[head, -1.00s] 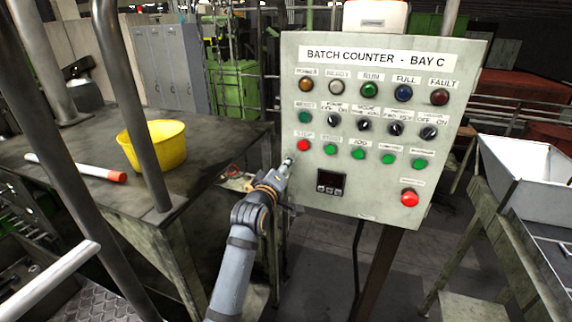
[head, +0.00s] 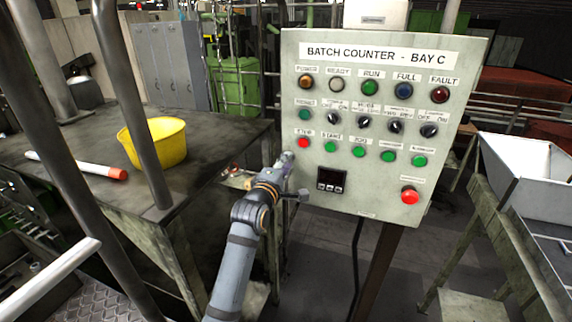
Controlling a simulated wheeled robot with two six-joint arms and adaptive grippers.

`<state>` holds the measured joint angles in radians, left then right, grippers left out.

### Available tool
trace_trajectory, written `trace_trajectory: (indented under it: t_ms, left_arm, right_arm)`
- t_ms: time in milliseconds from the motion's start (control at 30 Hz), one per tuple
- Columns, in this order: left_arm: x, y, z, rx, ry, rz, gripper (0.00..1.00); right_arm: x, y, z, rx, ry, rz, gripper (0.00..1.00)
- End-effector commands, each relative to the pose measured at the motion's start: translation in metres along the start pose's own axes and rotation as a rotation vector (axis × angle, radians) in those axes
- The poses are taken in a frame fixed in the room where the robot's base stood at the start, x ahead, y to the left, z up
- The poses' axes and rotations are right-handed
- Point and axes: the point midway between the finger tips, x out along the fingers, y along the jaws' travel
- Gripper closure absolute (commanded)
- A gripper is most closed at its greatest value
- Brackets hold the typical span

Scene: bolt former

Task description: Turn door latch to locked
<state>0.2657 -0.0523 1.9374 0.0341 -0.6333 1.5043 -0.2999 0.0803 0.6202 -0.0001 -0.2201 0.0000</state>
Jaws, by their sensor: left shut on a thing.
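The grey-green control panel box (head: 390,180) marked "BATCH COUNTER - BAY C" stands in the middle right. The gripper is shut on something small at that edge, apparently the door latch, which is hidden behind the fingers. I cannot see which way the latch points. A dark grey piece juts right beside my left wrist, in front of the panel's lower left. My right gripper is not in view.
The panel carries lamps, black selector knobs, green buttons, a small display (head: 331,179) and a red button (head: 410,195). A dark table (head: 80,130) with a yellow bowl (head: 153,143) and a red-tipped white rod (head: 90,167) stands left. A white hopper (head: 525,175) stands right.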

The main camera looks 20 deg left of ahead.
Motion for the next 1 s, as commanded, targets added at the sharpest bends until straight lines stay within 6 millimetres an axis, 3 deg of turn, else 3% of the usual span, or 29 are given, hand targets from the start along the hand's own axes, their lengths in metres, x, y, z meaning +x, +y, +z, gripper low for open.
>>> trace_trajectory:
  t_ms: [367, 400, 533, 867, 1000]
  left_arm:
    - [0.000, 0.000, 0.000, -0.005, 0.000, 0.000, 1.00]
    - [0.000, 0.000, 0.000, -0.005, 0.000, 0.000, 0.73]
    - [0.000, 0.000, 0.000, -0.004, 0.000, 0.000, 0.55]
    - [-0.002, 0.000, 0.000, -0.004, 0.000, 0.000, 0.54]
    - [-0.022, -0.001, 0.000, -0.004, 0.000, -0.001, 0.54]
  right_arm:
    - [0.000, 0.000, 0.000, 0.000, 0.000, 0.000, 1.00]
    - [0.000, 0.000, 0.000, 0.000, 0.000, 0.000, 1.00]
    - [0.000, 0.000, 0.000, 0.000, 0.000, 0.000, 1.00]
    - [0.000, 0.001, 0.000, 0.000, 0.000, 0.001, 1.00]
    - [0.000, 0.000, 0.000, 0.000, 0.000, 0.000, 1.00]
